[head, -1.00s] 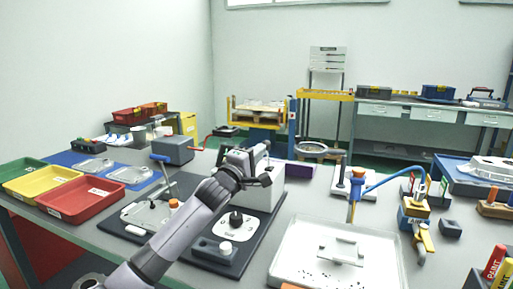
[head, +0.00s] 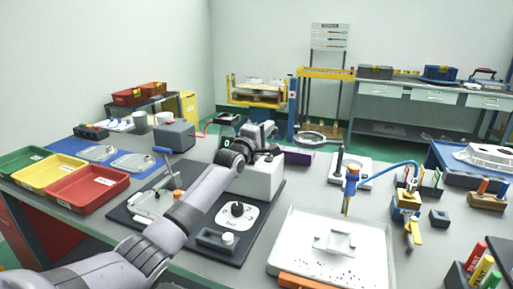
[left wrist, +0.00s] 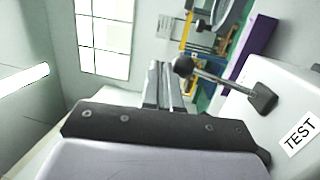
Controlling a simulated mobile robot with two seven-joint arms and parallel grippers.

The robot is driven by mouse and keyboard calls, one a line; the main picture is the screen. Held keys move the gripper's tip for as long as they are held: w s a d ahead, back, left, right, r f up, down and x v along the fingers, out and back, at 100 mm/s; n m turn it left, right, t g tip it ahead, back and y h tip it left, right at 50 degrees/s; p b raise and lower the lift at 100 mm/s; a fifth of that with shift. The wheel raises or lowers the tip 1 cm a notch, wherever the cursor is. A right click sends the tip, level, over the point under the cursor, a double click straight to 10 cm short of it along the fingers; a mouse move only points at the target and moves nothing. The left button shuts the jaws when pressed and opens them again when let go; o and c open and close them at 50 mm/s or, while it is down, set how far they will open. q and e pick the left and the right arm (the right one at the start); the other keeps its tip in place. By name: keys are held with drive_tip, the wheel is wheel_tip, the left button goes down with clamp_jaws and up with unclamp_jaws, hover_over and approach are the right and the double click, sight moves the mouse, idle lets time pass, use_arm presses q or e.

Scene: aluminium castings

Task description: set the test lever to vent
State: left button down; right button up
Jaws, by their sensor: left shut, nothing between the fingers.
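The test lever (left wrist: 215,80) shows in the left wrist view as a metal rod with a black ball knob, rising from a dark pivot on a white box labelled TEST (left wrist: 300,133). In the head view the white box (head: 262,182) stands on a dark board, and my gripper and wrist mostly hide the lever. My left gripper (head: 268,128) is above the back of the box, shut and empty. Its fingers (left wrist: 165,85) show in the wrist view beside the knob; I cannot tell whether they touch it. My right gripper is not in view.
The dark board also carries a black rotary knob (head: 238,209) on a white plate and a clamp fixture (head: 150,202). A white tray (head: 290,262) lies to the right, and red, yellow and green bins (head: 88,187) to the left.

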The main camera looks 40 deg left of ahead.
use_arm(q)
drive_tip(key=shift+w+a+g+p, duration=0.1)
drive_tip(key=shift+w+g+p, duration=0.3)
drive_tip(key=shift+w+g, duration=0.2)
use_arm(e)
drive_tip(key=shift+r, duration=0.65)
use_arm(q)
drive_tip(key=shift+r, duration=0.1)
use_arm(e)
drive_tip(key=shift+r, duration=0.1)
